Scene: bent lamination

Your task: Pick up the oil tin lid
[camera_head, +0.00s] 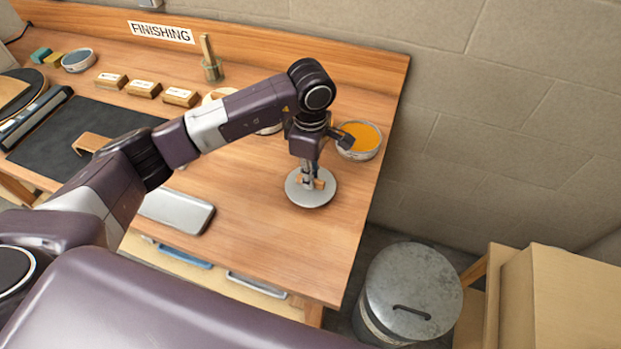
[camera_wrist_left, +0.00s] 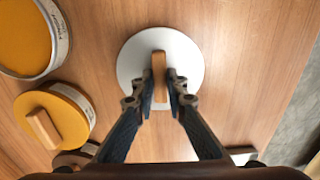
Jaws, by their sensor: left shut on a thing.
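The oil tin lid (camera_head: 297,198) is a flat grey metal disc with a small wooden handle bar across its middle. It is at the right part of the wooden bench, and it shows at the top centre of the left wrist view (camera_wrist_left: 137,55). My left gripper (camera_head: 311,183) points straight down over it, and its fingers are closed on the wooden handle (camera_wrist_left: 159,75), one on each side. The lid looks level; I cannot tell whether it touches the bench top. My right gripper is not in view.
A round tin with orange contents (camera_head: 361,137) stands behind the lid near the bench's right edge. Another orange-topped tin with a wooden handle (camera_wrist_left: 70,110) is beside it. A metal bin (camera_head: 410,285) stands right of the bench.

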